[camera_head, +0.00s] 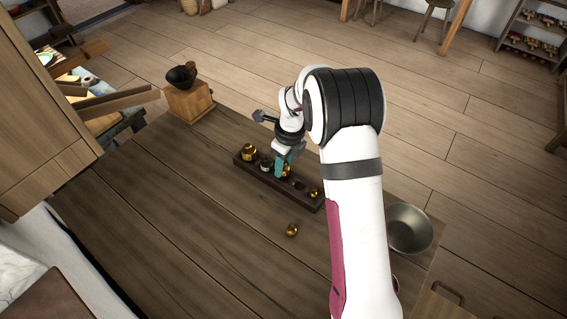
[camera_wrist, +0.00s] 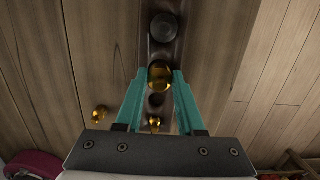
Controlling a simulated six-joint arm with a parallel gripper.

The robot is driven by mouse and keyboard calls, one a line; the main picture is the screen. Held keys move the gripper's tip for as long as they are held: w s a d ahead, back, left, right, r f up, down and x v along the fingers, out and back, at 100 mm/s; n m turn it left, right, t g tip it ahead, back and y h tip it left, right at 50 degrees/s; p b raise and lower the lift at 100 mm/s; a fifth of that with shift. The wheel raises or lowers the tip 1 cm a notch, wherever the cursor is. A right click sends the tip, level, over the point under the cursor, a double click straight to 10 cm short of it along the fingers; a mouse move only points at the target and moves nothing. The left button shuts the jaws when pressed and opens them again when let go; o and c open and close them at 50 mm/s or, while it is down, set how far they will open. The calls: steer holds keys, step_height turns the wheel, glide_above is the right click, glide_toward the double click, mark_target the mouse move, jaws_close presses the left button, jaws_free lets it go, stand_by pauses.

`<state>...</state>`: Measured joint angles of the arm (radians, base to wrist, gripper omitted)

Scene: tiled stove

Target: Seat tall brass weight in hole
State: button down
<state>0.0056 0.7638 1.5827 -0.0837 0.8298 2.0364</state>
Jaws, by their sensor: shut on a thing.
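A dark wooden block (camera_head: 275,183) with a row of holes lies on the table. My gripper (camera_head: 284,168) points down over the block and is shut on a brass weight, taken as the tall one. In the wrist view this weight (camera_wrist: 160,76) sits between the teal fingertips (camera_wrist: 161,82), in line with the row. I cannot tell whether its lower end is inside a hole or just above it. An empty dark hole (camera_wrist: 156,100) shows beside it, and a small brass weight (camera_wrist: 154,122) sits beyond that. A dark weight (camera_wrist: 165,27) sits on the other side.
A larger brass weight (camera_head: 248,151) stands at the block's far left end. A loose brass weight (camera_head: 291,230) lies on the table in front of the block. A metal bowl (camera_head: 409,229) is at right, a coffee grinder (camera_head: 188,98) at back left. The left tabletop is clear.

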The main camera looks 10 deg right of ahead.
steer(key=shift+f, duration=1.1)
steer(key=shift+c, duration=2.2)
jaws_free()
step_height(320, 180, up, 16)
steer(key=s+d, duration=0.1)
steer(key=shift+s+d+f, duration=0.2)
